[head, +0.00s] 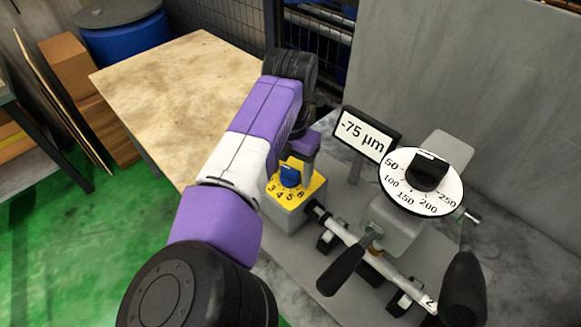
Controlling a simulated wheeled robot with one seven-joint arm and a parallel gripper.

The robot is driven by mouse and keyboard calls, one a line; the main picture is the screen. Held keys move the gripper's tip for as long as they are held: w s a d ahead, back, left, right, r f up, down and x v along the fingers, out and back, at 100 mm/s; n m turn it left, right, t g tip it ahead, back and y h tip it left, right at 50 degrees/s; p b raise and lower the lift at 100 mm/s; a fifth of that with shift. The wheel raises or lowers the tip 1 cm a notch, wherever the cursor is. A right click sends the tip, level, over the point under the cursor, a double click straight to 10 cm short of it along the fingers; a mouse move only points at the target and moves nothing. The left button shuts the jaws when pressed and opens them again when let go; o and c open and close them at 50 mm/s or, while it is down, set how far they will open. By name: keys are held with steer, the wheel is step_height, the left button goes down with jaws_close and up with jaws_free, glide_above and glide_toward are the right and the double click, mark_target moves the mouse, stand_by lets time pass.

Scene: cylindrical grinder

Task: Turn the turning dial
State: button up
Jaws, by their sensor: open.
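A yellow-faced box (282,196) carries a small blue knob (290,177) with black numbers around it; 3, 4, 5 and 6 are readable. A round white dial (440,200) with a black knob (428,172) on top is marked from 50 to 250 and stands to the right. I cannot tell which of the two is the turning dial. My gripper (303,160) is open, just above and beside the blue knob. It is mostly hidden behind my arm, and whether it touches the knob cannot be seen.
A display (366,135) reading -75 µm stands behind the machine. Black handles (343,270) and a metal shaft (345,237) lie right of the yellow box. A grey wall panel (470,70) closes the back right. A bare wooden table (160,90) is at the left.

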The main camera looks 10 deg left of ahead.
steer(key=shift+f, duration=0.1)
steer(key=c, duration=1.3)
steer(key=shift+n, duration=0.3)
steer(key=shift+n+p, duration=0.5)
steer(key=shift+n, duration=0.5)
steer(key=n, duration=0.1)
steer(key=n+p, duration=0.1)
steer(key=n, duration=0.1)
steer(key=shift+r+n, duration=0.2)
steer(key=shift+n, duration=0.1)
steer(key=n+p, duration=0.3)
steer(key=n, duration=0.2)
steer(key=shift+f+n, duration=0.1)
steer(key=shift+n, duration=0.3)
